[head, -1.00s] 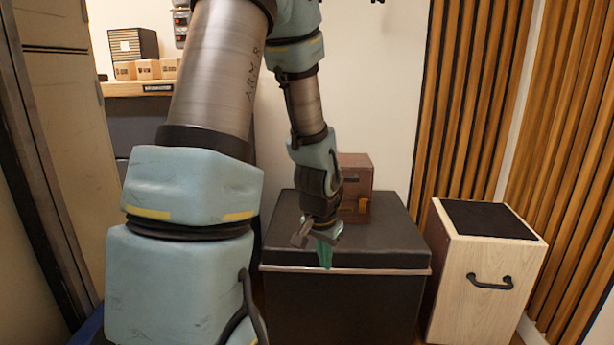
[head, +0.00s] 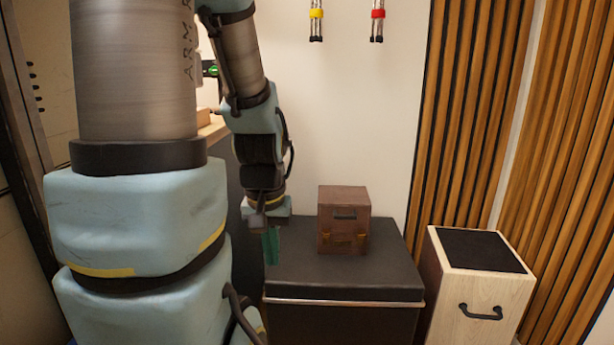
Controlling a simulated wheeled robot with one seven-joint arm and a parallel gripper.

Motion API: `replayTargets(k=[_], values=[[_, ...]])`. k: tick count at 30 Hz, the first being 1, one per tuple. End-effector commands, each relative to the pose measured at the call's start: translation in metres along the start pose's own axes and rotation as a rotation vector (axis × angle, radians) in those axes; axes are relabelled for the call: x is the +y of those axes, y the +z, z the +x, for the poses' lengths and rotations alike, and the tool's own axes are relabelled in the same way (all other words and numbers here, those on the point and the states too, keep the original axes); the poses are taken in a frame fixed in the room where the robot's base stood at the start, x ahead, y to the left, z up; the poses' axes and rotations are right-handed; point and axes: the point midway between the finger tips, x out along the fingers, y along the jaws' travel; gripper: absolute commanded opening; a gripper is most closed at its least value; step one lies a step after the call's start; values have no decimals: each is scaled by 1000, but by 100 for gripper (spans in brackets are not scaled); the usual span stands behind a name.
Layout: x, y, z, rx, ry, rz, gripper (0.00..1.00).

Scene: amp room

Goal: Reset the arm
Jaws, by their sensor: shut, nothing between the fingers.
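My gripper (head: 271,258) points down at the left end of the dark box-shaped table. Its green fingers are together with nothing visible between them. My arm reaches down from the top left, and its thick links cover much of the left side of the view. The gripper is to the left of a brown wooden box (head: 343,213) and apart from it.
The brown box sits on the black table (head: 390,272). A pale wooden cajon-like box (head: 470,275) with a black handle stands at the right. Slatted wood panels (head: 465,110) line the right wall. Cables with yellow and red bands (head: 377,14) hang on the wall.

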Motion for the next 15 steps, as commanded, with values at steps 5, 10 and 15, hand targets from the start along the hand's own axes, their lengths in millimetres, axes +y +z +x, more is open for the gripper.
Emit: replayTargets(k=[5, 10, 15], values=[[0, -10, -72, 0, 0, 1, 0], [1, -17, -123, 0, 0, 1, 0], [1, -24, -173, 0, 0, 1, 0]])
